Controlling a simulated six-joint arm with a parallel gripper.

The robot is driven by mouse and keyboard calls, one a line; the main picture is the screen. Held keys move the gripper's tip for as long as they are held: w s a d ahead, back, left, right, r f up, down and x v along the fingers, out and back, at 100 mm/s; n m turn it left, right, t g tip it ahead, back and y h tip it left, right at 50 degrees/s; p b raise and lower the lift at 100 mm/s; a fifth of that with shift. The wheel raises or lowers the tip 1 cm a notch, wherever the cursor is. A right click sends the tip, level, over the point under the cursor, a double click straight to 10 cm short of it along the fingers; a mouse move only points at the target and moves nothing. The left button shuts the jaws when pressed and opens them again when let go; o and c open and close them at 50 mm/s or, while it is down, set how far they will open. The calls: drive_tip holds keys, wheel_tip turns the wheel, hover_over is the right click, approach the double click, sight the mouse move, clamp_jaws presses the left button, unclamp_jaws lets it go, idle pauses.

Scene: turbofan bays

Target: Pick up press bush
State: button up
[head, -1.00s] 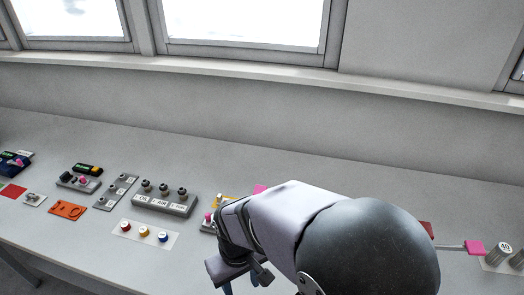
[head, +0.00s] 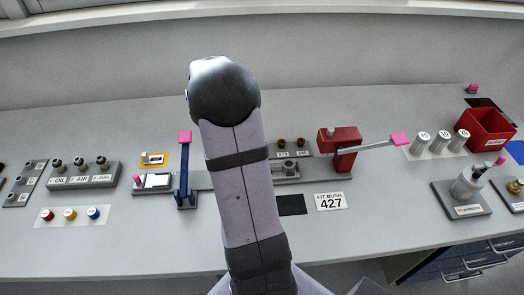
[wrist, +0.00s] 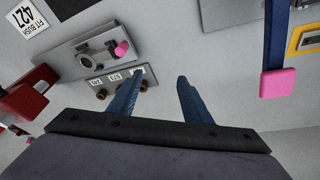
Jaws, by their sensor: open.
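A sign reading "FIT BUSH 427" (head: 330,201) lies in front of the red press (head: 343,150). Behind the press's grey base is a small labelled rack (head: 290,153) with dark brown round pieces, likely the bushes (head: 301,143). They also show in the wrist view (wrist: 101,94), partly covered by my left finger. Their numbers are too small to read surely. My gripper (wrist: 160,78) is open, with two blue fingers apart and nothing between them. It is above the bench beside the rack; the head view hides it behind my arm.
The press lever (head: 370,147) reaches right, ending in a pink knob (head: 400,139). A blue upright lever with a pink top (head: 184,138) stands left of my arm. Silver cylinders (head: 443,139) and a red bin (head: 488,128) are at right. The bench front is mostly clear.

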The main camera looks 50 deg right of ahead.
drive_tip(key=shift+s+d+f+m+h, duration=0.2)
drive_tip(key=shift+d+f+m, duration=0.45)
drive_tip(key=shift+d, duration=1)
drive_tip(key=shift+s+d+f+m+h, duration=0.15)
drive_tip(key=shift+d+f+m, duration=0.5)
drive_tip(key=shift+d, duration=1.05)
drive_tip(key=shift+s+d+f+m+h, duration=0.2)
drive_tip(key=shift+d+f+m, duration=0.45)
drive_tip(key=shift+d, duration=1)
drive_tip(key=shift+f, duration=0.2)
drive_tip(key=shift+p+x, duration=1.55)
drive_tip(key=shift+x, duration=0.95)
drive_tip(key=shift+w+a, duration=0.1)
drive_tip(key=shift+w, duration=0.05)
clamp_jaws()
